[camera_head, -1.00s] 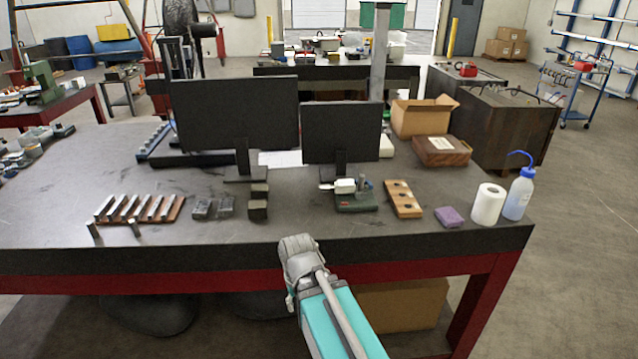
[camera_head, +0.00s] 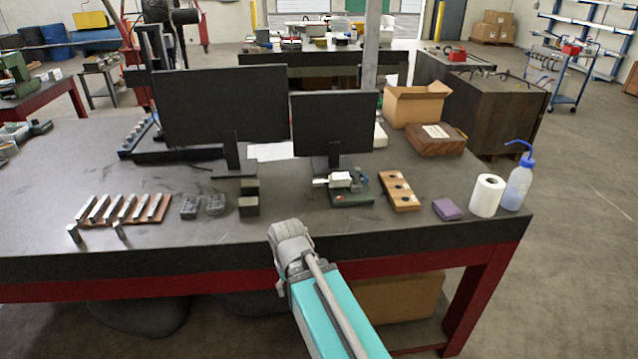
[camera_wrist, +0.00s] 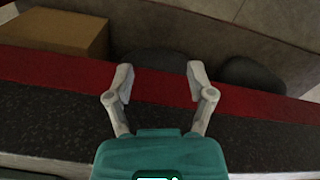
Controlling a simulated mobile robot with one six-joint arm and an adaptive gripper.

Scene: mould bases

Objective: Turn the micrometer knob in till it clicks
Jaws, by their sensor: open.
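What looks like the micrometer (camera_head: 340,181), a small light device with a short barrel pointing left, sits in a green-based stand (camera_head: 350,194) on the bench, in front of the right monitor. Its knob is too small to make out. The micrometer is not in the wrist view.
Two monitors (camera_head: 222,110) stand behind the stand. Dark blocks (camera_head: 248,206) and a bar rack (camera_head: 122,208) are left. A box (camera_wrist: 55,32) is below.

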